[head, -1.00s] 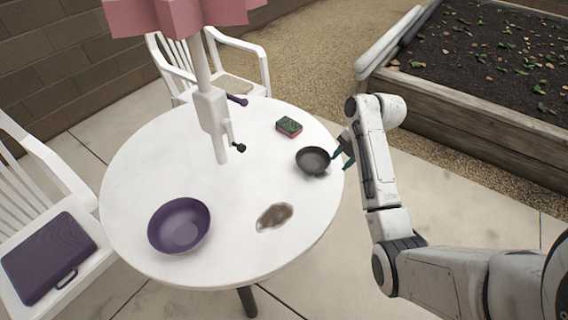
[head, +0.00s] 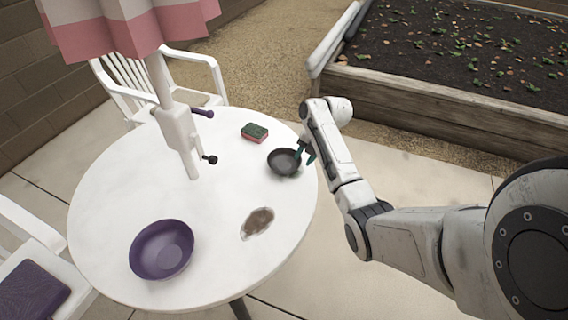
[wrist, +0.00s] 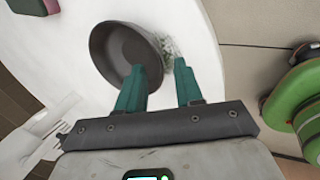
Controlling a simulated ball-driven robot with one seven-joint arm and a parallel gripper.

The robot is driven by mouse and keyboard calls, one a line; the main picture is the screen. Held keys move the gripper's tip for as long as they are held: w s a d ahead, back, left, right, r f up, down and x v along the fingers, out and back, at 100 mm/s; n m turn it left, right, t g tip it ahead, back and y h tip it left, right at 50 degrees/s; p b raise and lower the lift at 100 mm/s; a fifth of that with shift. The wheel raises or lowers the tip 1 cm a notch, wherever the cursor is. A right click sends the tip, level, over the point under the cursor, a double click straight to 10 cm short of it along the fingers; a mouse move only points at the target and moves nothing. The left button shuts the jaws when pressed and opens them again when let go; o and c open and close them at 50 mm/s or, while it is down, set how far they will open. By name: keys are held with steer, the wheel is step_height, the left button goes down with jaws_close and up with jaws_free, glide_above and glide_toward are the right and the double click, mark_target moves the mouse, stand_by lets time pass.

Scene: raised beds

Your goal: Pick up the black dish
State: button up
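The black dish (head: 284,162) is a small dark round bowl near the right edge of the white round table (head: 110,215). My gripper (head: 308,152) is at the dish's right rim. In the wrist view the dish (wrist: 118,50) lies ahead, and my gripper's two teal fingers (wrist: 158,75) are spread apart. The left finger overlaps the dish's near rim and the right finger is outside it, above a small patch of green-grey specks. I cannot tell whether the fingers touch the rim.
A purple bowl (head: 161,250) and a brown spill (head: 257,223) are on the table. A green and red sponge (head: 255,132) lies behind the dish. The umbrella pole (head: 178,130) rises through the table. A white chair (head: 160,75) and a raised bed (head: 440,100) stand behind.

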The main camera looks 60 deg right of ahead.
mark_target(284, 163)
steer(key=shift+x, duration=1.35)
steer(key=shift+c, duration=0.3)
jaws_close()
